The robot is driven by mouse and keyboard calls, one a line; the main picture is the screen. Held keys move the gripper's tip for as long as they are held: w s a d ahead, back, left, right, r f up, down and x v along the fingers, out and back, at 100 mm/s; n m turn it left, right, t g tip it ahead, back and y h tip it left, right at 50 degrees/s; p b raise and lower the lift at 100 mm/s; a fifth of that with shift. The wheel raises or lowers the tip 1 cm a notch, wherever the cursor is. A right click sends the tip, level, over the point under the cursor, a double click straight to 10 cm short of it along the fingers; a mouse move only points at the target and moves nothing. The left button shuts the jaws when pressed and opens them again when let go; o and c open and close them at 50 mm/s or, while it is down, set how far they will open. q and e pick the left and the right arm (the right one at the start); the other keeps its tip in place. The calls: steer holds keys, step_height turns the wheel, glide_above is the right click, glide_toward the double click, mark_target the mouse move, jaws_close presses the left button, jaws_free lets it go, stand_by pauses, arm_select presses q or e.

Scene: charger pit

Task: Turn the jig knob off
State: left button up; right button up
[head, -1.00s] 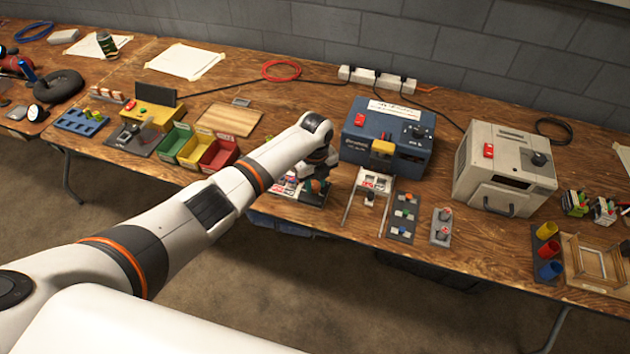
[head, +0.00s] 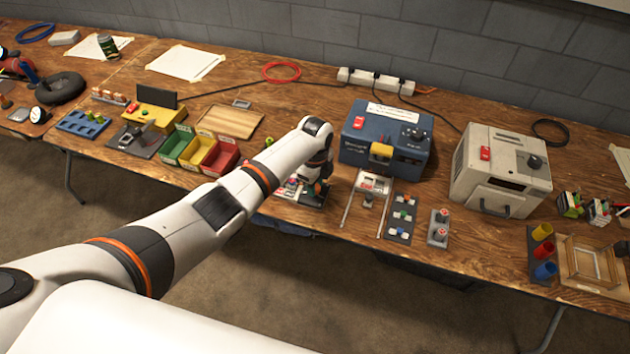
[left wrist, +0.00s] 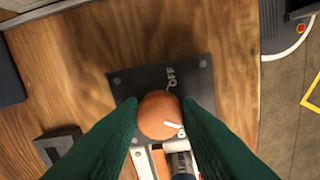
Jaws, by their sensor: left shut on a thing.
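The jig knob (left wrist: 158,112) is a round orange knob with a white mark on its lower right in the left wrist view. It sits on a dark plate (left wrist: 135,82) with the word OFF printed above it and another, partly hidden label at its lower right. The white mark points toward the lower right label, not at OFF. My left gripper (left wrist: 160,120) has its two green fingers on either side of the knob, shut on it. In the head view my left gripper (head: 321,180) reaches down over the jig and hides most of the knob. My right gripper is not in view.
A blue machine (head: 350,148) stands behind and right of the gripper. Green, yellow and red bins (head: 222,158) are close on the left. A slotted white fixture (head: 372,184) and a dark switch panel (head: 397,230) lie to the right. The table's front edge is near.

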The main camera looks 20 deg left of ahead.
arm_select(q)
steer(key=n+p, duration=0.1)
steer(key=n, duration=0.3)
steer(key=shift+w+r+n, duration=0.1)
steer(key=shift+r+n, duration=0.05)
steer(key=shift+n, duration=0.15)
steer(key=n+p, duration=0.1)
steer(key=n, duration=0.3)
steer(key=shift+n, duration=0.3)
steer(key=n+p, duration=0.1)
steer(key=n, duration=0.3)
steer(key=shift+w+a, duration=0.1)
steer(key=shift+n, duration=2.4)
steer(key=o, duration=1)
steer(key=shift+c, duration=0.2)
step_height(320, 180, up, 6)
steer(key=shift+f+p, duration=0.2)
steer(key=shift+p, duration=1)
step_height(320, 180, up, 6)
steer(key=shift+r, duration=0.15)
